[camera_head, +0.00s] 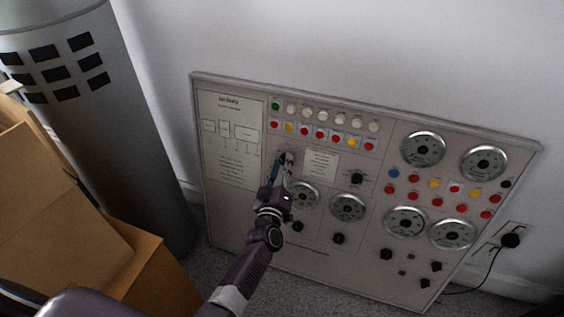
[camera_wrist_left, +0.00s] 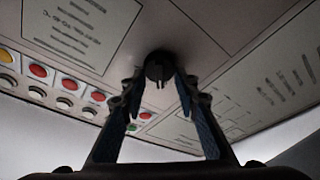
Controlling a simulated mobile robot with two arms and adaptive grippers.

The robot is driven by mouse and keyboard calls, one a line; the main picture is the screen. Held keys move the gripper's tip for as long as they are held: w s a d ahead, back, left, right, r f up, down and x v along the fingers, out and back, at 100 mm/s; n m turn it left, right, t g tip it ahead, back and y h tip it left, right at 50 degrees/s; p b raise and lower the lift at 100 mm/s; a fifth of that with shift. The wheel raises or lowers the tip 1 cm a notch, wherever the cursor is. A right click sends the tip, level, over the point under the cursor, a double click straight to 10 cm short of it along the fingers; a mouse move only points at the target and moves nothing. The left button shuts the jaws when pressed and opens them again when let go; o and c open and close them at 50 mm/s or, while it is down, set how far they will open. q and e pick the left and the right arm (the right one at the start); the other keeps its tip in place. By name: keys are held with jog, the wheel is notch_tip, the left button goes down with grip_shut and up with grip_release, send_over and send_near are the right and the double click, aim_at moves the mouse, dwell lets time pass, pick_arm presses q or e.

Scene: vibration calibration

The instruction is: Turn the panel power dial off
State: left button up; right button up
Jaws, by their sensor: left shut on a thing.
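The control panel (camera_head: 270,232) leans against the wall, with rows of coloured buttons, round gauges and black knobs. My left gripper (camera_head: 284,160) reaches the panel's upper middle-left part, just below the button rows. In the left wrist view a black dial (camera_wrist_left: 160,68) sits on the panel between the blue-padded fingertips of my left gripper (camera_wrist_left: 158,82). The fingers are shut on the dial from both sides. In the head view the gripper mostly hides this dial. My right gripper is in neither view.
Cardboard boxes (camera_head: 75,215) stand at the left, beside a grey cylinder (camera_head: 120,120) with dark square slots. A black plug (camera_head: 510,240) with a cable sits in a wall outlet at the right. Carpet shows below the panel.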

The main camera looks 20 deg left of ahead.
pick_arm(q)
jog(key=shift+f+n, duration=0.1)
jog(key=shift+n, duration=0.6)
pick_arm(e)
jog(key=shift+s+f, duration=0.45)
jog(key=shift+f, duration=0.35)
pick_arm(q)
jog(key=o, duration=1.1)
jog(key=shift+o, duration=0.2)
jog(key=shift+s, duration=0.1)
jog(key=s+d, duration=0.1)
jog(key=s, duration=0.6)
jog(key=shift+s+d, duration=0.15)
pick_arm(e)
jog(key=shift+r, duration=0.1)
